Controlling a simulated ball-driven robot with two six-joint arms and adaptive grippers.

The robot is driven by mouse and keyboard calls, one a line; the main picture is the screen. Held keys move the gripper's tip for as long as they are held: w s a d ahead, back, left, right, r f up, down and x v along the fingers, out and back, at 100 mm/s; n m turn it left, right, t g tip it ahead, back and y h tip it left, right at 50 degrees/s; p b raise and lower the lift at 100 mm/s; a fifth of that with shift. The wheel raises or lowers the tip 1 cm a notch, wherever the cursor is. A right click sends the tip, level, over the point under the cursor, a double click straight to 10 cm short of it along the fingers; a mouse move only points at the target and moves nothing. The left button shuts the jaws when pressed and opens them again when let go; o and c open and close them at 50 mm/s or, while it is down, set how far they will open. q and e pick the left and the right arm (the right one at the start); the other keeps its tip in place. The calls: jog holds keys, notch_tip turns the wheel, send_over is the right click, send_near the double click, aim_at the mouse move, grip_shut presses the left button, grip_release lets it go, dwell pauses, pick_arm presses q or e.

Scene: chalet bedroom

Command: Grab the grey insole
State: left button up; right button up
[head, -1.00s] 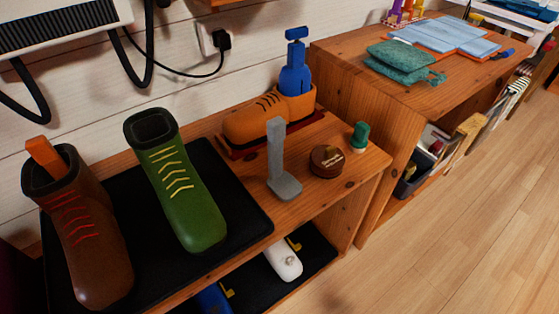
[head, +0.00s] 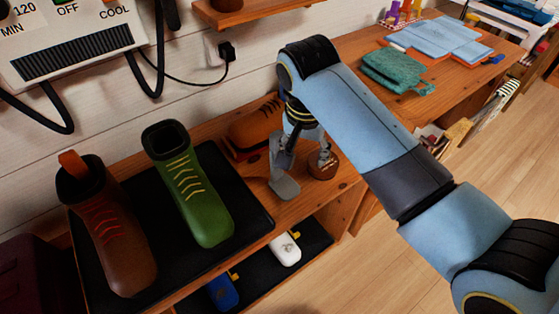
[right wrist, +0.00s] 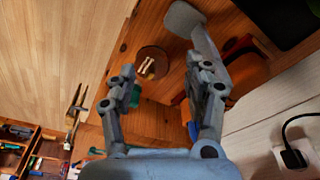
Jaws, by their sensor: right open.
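The grey insole (head: 285,187) stands on the wooden shelf top, its flat pad down and its narrow upright part rising beside my right gripper. My right gripper (head: 303,143) is open and points down over the shelf, between the insole and the brown tin. In the right wrist view the insole's rounded pad (right wrist: 184,18) shows at the top, and its upright runs close to the right-hand finger of the gripper (right wrist: 165,72). I cannot tell whether they touch. My left gripper is not in view.
A round brown tin (head: 322,165) sits just right of the insole. An orange shoe (head: 252,130) stands behind, partly hidden by my arm. Green (head: 190,190) and brown boots (head: 112,235) stand on a black mat (head: 240,205) at left. A green item (right wrist: 135,96) lies near the left-hand finger.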

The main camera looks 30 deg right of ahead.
aim_at(277, 134)
jog(key=w+a+r+m+g, duration=0.1)
jog(key=w+a+r+m, duration=0.2)
jog(key=w+r+m, duration=0.4)
jog(key=shift+n, duration=0.5)
jog(key=f, duration=0.2)
jog(key=d+f, duration=0.1)
jog(key=f, duration=0.1)
jog(key=shift+w, duration=0.4)
jog(key=f, duration=0.5)
jog(key=shift+w+d+f, duration=0.3)
jog(key=shift+w+d, duration=0.05)
jog(key=shift+w, duration=0.05)
jog(key=shift+c, duration=0.4)
grip_shut()
